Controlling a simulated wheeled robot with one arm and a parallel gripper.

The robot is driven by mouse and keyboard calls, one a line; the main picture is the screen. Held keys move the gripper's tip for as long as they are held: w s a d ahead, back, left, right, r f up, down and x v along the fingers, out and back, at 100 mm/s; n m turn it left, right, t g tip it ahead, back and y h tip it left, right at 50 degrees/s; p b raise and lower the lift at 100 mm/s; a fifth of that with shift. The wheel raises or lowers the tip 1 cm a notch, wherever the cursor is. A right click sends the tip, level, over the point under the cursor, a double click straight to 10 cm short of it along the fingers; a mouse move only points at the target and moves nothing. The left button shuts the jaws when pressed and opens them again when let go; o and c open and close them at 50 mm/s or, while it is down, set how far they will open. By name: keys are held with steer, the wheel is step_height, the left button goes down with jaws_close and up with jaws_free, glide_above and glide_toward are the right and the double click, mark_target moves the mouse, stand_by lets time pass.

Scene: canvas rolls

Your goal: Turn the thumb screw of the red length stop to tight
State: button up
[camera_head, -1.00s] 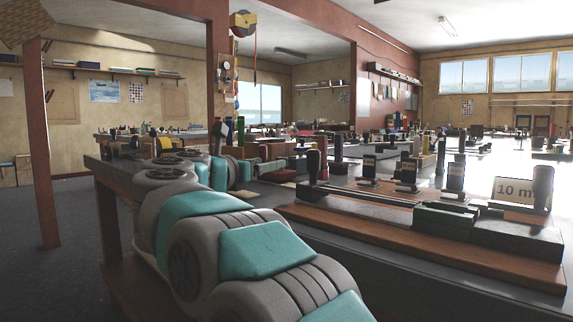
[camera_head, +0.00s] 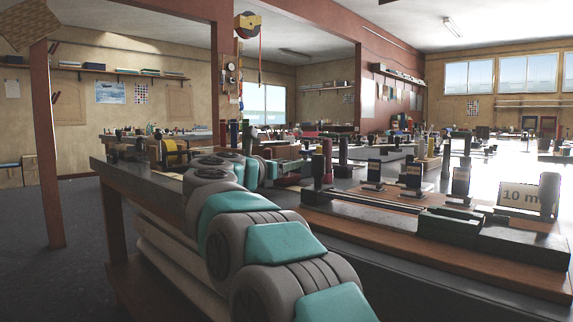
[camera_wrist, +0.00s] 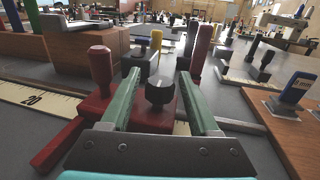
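The red length stop (camera_wrist: 147,119) is in the middle of the wrist view, a red block with a red upright handle (camera_wrist: 101,70) at its left. Its black knurled thumb screw (camera_wrist: 160,91) stands on top. My gripper (camera_wrist: 158,74) is open, with its green fingers on the left and right of the thumb screw and a gap visible on both sides. The fingers cover parts of the red block. In the head view, my arm reaches along the bench, and the gripper and stop are too small to make out well.
A yellow ruler strip (camera_wrist: 35,103) runs along the grey bench by the stop. A wooden block (camera_wrist: 85,48) stands at the back left. At right are a wooden board with a blue "6 mm" tag (camera_wrist: 298,88) and another black-knobbed fixture (camera_wrist: 262,68). Dark and purple posts stand behind.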

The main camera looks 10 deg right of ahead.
jaws_close()
